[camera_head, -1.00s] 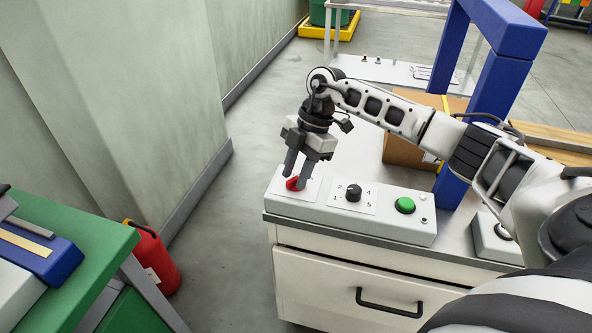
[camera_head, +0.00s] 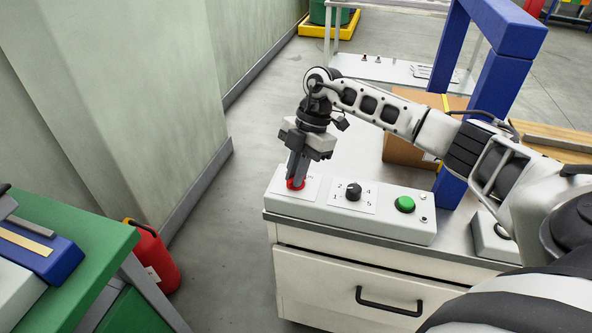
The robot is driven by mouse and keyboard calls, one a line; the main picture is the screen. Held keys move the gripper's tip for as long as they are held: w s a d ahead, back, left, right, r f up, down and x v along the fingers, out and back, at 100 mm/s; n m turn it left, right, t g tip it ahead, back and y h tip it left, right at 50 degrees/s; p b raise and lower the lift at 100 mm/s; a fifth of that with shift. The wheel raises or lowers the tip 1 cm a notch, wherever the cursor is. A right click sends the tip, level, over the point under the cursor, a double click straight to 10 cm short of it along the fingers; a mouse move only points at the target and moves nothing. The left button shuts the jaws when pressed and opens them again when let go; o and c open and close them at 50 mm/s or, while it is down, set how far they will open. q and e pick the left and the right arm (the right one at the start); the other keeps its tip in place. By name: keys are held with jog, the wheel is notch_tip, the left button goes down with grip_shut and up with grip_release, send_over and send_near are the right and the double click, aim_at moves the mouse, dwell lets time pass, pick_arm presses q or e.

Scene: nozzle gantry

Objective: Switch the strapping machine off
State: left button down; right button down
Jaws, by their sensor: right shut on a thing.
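The strapping machine's white control panel (camera_head: 325,216) lies along the front of the machine's top. A black numbered dial (camera_head: 353,192) is in the middle of the panel. A green button (camera_head: 405,204) is to its right. The blue strapping arch (camera_head: 467,95) stands behind. My left gripper is not in view.
A cardboard box (camera_head: 402,147) stands under the arch. My right arm crosses above the machine top. A green bench (camera_head: 90,235) and a red canister (camera_head: 152,258) are at the left. The floor between bench and machine is clear.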

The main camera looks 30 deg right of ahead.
jog(key=n+g, duration=0.1)
jog(key=n, duration=0.2)
jog(key=shift+r, duration=0.1)
jog(key=n+g+h, duration=0.1)
jog(key=n, duration=0.3)
jog(key=shift+b, duration=0.35)
jog(key=n+g+h, duration=0.1)
jog(key=n, duration=0.1)
jog(key=shift+n+b, duration=0.3)
jog(key=shift+b, duration=0.05)
jog(key=shift+n+h, duration=0.4)
jog(key=shift+n, duration=0.6)
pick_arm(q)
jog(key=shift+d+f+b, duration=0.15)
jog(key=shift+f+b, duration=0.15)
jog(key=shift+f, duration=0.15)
pick_arm(e)
jog(key=shift+n, duration=0.5)
jog(key=shift+n+h, duration=0.3)
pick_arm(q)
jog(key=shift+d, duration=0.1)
pick_arm(e)
jog(key=c, duration=1.5)
grip_release()
